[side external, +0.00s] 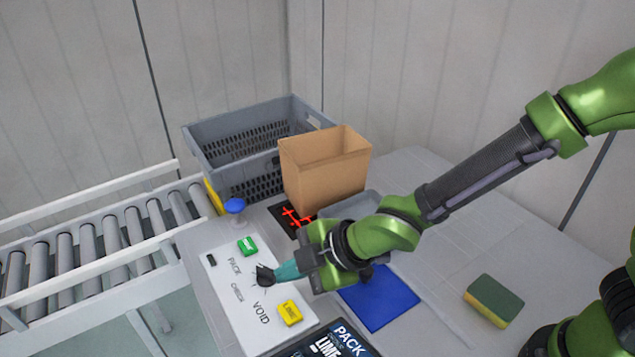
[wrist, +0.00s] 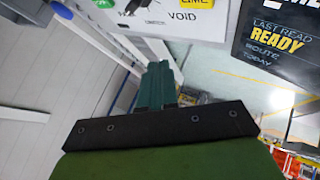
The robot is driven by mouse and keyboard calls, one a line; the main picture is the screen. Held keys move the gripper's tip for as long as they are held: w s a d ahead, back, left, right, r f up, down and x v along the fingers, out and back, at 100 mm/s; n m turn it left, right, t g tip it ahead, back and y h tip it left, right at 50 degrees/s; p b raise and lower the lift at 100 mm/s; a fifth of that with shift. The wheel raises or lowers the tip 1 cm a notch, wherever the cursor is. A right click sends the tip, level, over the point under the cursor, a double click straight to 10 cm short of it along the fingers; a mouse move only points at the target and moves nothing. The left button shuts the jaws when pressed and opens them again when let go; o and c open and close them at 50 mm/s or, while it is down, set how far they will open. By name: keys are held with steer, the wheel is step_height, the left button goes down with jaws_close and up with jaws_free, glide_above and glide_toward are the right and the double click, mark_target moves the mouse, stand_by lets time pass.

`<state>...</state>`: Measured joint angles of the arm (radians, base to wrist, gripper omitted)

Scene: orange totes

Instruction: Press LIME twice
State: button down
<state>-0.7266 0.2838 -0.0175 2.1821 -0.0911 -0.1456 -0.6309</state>
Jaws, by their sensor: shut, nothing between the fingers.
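The white panel (side external: 228,296) carries a green button (side external: 247,245) near PACK, a black dial (side external: 264,275) near CHECK and a yellow button (side external: 290,312) near VOID. My gripper (side external: 280,272) is shut and empty. Its teal fingers are over the panel beside the dial, between the green and yellow buttons; whether they touch anything I cannot tell. The closed fingers (wrist: 157,85) also show in the wrist view.
A dark screen (side external: 328,343) reading PACK and LIME is at the panel's front right. A blue mushroom button (side external: 235,207), cardboard box (side external: 325,170) and grey crate (side external: 215,152) stand behind. A blue mat (side external: 385,305) and sponge (side external: 493,300) lie right. Rollers (side external: 90,252) run left.

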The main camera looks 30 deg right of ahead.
mark_target(295, 313)
step_height(295, 313, down, 7)
steer(key=shift+f, duration=0.15)
steer(key=shift+f, duration=0.15)
stand_by(2.1)
steer(key=shift+f, duration=0.3)
steer(key=shift+f, duration=0.5)
stand_by(0.9)
steer(key=shift+r, duration=0.95)
steer(key=shift+r, duration=2.5)
